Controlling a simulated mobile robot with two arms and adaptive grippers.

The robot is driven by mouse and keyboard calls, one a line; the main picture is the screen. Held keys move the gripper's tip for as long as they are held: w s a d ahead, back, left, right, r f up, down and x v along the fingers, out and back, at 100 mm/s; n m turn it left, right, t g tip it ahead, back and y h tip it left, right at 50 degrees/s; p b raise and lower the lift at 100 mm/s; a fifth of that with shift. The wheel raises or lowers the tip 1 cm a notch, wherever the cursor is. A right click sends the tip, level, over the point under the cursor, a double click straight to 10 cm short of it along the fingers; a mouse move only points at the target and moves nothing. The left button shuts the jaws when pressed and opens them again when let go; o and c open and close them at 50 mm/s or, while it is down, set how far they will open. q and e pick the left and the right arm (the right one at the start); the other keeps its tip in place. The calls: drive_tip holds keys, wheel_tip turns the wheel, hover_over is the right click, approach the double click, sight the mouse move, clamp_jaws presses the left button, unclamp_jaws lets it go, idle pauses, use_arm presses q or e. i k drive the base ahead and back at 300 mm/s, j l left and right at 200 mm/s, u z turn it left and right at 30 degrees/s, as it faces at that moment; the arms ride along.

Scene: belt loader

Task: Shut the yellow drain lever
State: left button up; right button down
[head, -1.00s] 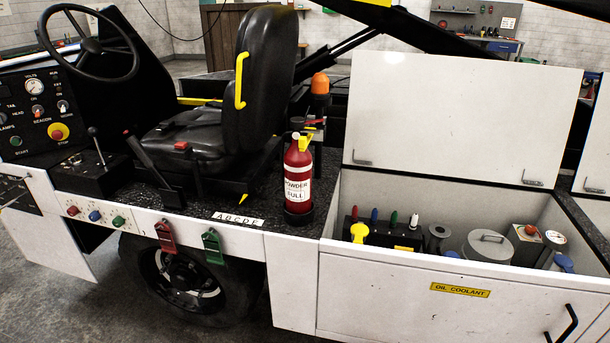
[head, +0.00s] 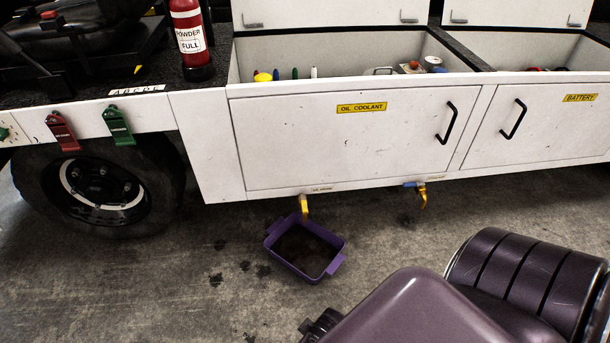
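A yellow drain lever (head: 304,206) hangs down under the lower edge of the oil and coolant cabinet (head: 300,140), pointing at the floor. A second lever (head: 423,197), yellow with a blue part beside it, hangs further right under the same edge. A purple pan (head: 334,266) with dark liquid in it lies on the floor below the first lever. My purple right arm enters at the lower right. A dark part at its left end, at the bottom edge, may be my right gripper; no fingers show clearly. My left gripper is not in view.
Dark wet spots (head: 245,266) mark the floor left of the pan. The battery cabinet (head: 540,125) is at the right. Floor around the pan is clear.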

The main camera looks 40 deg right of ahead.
sight(304, 205)
drive_tip(key=z, duration=1.25)
